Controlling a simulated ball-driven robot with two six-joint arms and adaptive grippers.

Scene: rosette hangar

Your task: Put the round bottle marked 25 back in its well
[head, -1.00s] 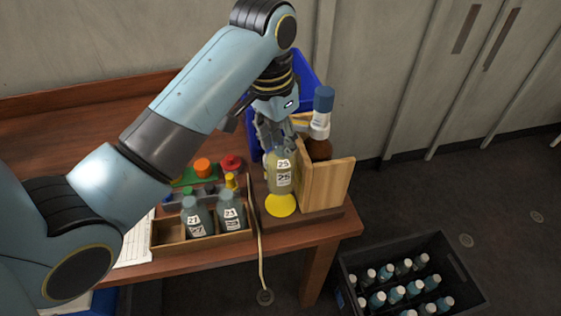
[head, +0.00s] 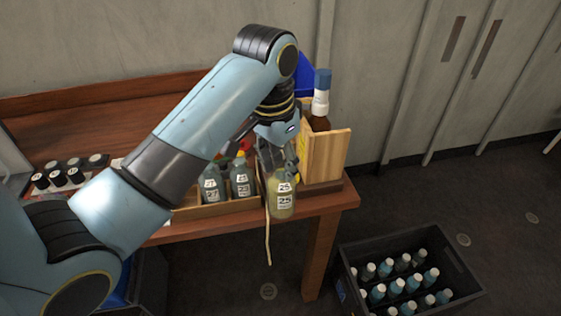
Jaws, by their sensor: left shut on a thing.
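The round bottle marked 25 (head: 281,203) is yellowish with white labels. My left gripper (head: 279,160) is shut on its upper part and holds it upright, in front of the table's front edge in the picture. Left of it, a wooden tray (head: 215,209) holds two grey-blue bottles, a left one marked 27 (head: 212,190) and a right one (head: 242,183) whose number I cannot read surely. The left part of the tray is mostly hidden behind my arm. My right gripper is not in view.
A wooden holder (head: 328,158) with a brown, blue-capped bottle (head: 320,100) stands right of the gripper. A dark crate (head: 461,262) of bottles sits on the floor. Several dark-capped jars (head: 72,172) stand far left.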

